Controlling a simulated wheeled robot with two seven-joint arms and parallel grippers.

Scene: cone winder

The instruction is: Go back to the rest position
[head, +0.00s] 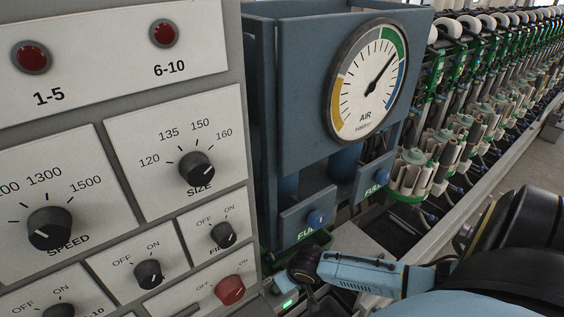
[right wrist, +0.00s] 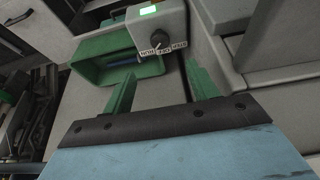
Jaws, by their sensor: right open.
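My right gripper (right wrist: 159,68) is open in the right wrist view, with its two green fingers apart and nothing held between them. Beyond the fingertips is a small grey box with a dark selector knob (right wrist: 161,42), white labels and a lit green indicator (right wrist: 149,10). I cannot tell whether a fingertip touches the box. In the head view my right arm comes in from the lower right, and its blue wrist lies low in front of the machine; the fingers are hard to make out there. My left gripper is not in view.
A control panel with a speed knob (head: 50,228) and a size knob (head: 196,168) fills the left. A blue cabinet with an air gauge (head: 367,82) stands beside it. A row of spindles (head: 470,120) runs back right. A green tray (right wrist: 92,70) lies near the right gripper.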

